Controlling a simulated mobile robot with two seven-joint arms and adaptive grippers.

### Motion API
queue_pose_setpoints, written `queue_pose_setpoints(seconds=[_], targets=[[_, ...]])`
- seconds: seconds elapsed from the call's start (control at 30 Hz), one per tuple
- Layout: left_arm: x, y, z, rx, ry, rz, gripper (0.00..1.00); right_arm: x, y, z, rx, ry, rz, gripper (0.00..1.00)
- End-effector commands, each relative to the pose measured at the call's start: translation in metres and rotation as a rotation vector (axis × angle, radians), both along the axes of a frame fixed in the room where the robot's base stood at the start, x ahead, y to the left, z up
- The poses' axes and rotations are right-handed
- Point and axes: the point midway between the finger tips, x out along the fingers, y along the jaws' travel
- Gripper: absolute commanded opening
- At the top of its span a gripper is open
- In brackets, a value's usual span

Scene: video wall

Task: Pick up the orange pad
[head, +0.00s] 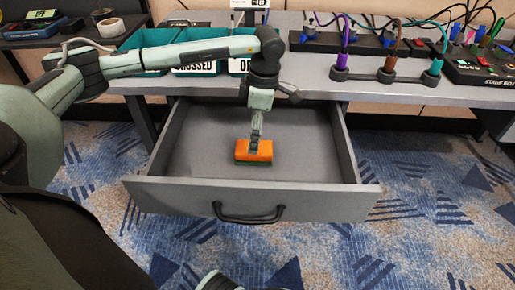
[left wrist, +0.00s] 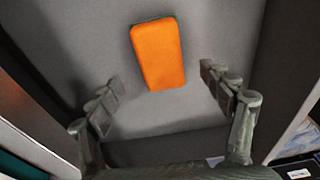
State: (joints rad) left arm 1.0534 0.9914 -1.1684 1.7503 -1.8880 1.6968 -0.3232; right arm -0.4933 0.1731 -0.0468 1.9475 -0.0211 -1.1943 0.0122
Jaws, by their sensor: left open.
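The orange pad (head: 262,152) lies flat on the bottom of an open grey drawer (head: 312,200), with a dark underside edge showing. My left gripper (head: 256,143) reaches down into the drawer and covers part of the pad in the head view. In the left wrist view the gripper (left wrist: 160,78) is open, with one finger to each side. The orange pad (left wrist: 158,50) shows between and beyond the fingertips, not touched by either finger.
The drawer's front has a black handle (head: 249,217). Teal bins (head: 148,40) with labels stand on the desk above. Plugs with coloured cables (head: 390,62) and a stage box (head: 468,77) are at right. The rest of the drawer is empty.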

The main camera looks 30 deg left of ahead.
Motion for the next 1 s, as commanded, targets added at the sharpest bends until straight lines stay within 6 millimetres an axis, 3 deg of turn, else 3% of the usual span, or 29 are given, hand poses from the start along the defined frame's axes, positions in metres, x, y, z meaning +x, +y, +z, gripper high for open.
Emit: queue_pose_setpoints(seconds=[0.33, 0.67, 1.0], targets=[[-0.001, -0.001, -0.048, -0.002, 0.001, 0.002, 0.8, -0.001, 0.0, -0.012, 0.006, 0.005, 0.001, 0.4], [-0.001, 0.0, -0.054, -0.004, -0.001, 0.001, 0.79, -0.001, 0.0, -0.014, 0.007, 0.006, 0.002, 0.4], [-0.001, 0.0, -0.054, -0.004, -0.001, 0.001, 0.37, -0.001, 0.001, -0.014, 0.006, 0.006, 0.002, 0.4]])
